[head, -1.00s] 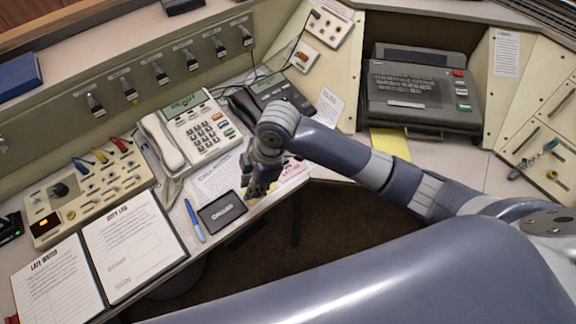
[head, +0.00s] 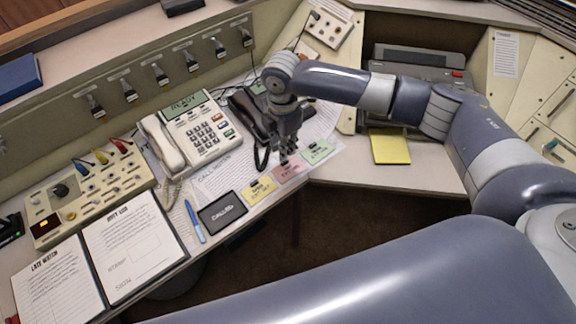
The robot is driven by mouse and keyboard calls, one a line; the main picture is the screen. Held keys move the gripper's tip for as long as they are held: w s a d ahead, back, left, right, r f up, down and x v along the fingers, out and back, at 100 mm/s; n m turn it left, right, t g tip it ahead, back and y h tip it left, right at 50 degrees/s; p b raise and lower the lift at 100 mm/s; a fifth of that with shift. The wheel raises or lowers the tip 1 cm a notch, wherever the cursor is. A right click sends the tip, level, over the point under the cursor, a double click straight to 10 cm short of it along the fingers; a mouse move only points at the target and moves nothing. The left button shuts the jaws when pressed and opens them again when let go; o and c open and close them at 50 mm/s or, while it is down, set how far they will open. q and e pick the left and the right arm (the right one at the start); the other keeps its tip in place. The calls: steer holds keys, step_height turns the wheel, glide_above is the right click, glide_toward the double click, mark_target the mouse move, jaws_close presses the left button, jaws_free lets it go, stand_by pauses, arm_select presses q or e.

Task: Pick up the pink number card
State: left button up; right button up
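The pink number card (head: 289,172) lies on the desk near its front edge, between a yellow card (head: 259,191) and a green card (head: 317,152). Each card has a small dark clip-like piece on it. My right gripper (head: 287,159) points down at the far edge of the pink card and hides part of it. The fingers are small and dark, so I cannot tell their opening or whether they touch the card. My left gripper is not in view.
A black "CALLED" tray (head: 222,212) and a blue pen (head: 195,222) lie left of the cards. A white desk phone (head: 200,135) and a black handset (head: 250,117) stand behind. A yellow pad (head: 390,147) lies to the right. The desk's front edge is close.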

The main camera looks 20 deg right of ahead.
mark_target(286, 160)
steer(key=shift+d+f+p, duration=0.15)
steer(key=shift+f+p, duration=0.15)
steer(key=shift+f, duration=1.1)
steer(key=shift+d+f+p, duration=0.15)
steer(key=shift+f+p, duration=0.1)
steer(key=shift+f, duration=1.1)
steer(key=shift+s, duration=0.1)
jaws_close()
